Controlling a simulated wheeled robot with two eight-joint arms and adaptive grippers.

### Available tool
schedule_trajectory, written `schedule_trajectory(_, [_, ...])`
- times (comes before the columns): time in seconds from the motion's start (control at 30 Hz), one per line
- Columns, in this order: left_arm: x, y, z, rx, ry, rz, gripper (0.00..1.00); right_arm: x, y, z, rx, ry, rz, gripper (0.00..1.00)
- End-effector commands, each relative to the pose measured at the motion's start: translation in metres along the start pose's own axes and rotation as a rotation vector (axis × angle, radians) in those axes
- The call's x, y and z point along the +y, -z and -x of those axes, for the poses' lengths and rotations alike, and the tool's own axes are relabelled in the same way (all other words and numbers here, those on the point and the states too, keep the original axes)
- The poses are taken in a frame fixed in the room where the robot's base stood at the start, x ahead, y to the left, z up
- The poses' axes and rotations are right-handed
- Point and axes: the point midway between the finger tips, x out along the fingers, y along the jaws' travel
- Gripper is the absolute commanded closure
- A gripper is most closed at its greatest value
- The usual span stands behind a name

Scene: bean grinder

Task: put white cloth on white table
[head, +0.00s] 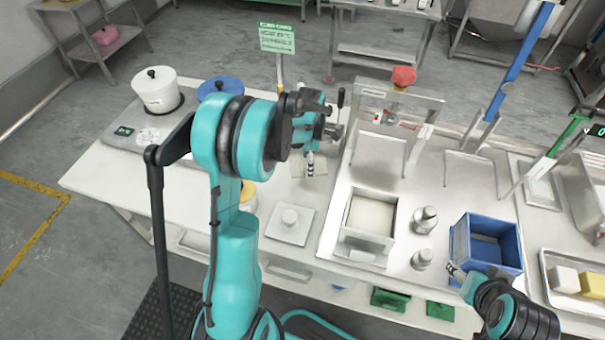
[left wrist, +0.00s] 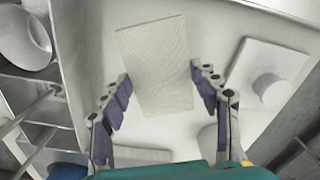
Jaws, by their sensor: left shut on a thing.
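The white cloth (left wrist: 155,62) is a pale textured rectangle between the two purple-padded fingers of my left gripper (left wrist: 160,92) in the left wrist view. My left gripper is shut on it. In the head view, the left gripper (head: 310,165) points down over the white table (head: 120,172), and part of the cloth (head: 298,171) shows beneath it. I cannot tell whether the cloth touches the tabletop. My right gripper (head: 457,272) is at the lower right, beside a blue bin; its opening is unclear.
A white square plate with a knob (head: 289,222) sits close to the cloth. A metal container (head: 368,222), small metal weights (head: 424,219) and the blue bin (head: 487,243) stand to the right. A white lidded pot (head: 158,92) stands at left.

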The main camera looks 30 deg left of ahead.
Motion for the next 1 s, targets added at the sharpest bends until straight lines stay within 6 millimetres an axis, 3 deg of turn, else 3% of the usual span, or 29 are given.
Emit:
schedule_trajectory(0.1, [0.009, 0.013, -0.011, 0.0, 0.0, 0.001, 0.61, 0.0, -0.004, -0.005, 0.0, 0.0, 0.0, 0.43])
schedule_trajectory(0.27, [0.011, 0.018, -0.017, 0.0, 0.0, -0.001, 0.61, 0.0, -0.005, -0.007, 0.0, 0.0, 0.0, 0.43])
schedule_trajectory(0.5, [0.011, 0.017, -0.051, 0.0, 0.0, -0.001, 0.61, 0.0, -0.015, -0.02, 0.0, 0.0, 0.0, 0.43])
schedule_trajectory(0.9, [0.011, 0.017, -0.056, 0.0, 0.0, -0.001, 0.61, 0.0, -0.016, -0.022, 0.0, 0.0, 0.0, 0.43])
schedule_trajectory(0.93, [0.011, 0.017, -0.056, 0.0, 0.0, -0.001, 0.36, 0.0, -0.016, -0.022, 0.0, 0.0, 0.0, 0.43])
schedule_trajectory(1.0, [0.011, 0.017, -0.055, 0.0, 0.0, -0.001, 0.18, 0.0, -0.015, -0.022, 0.0, 0.0, 0.0, 0.43])
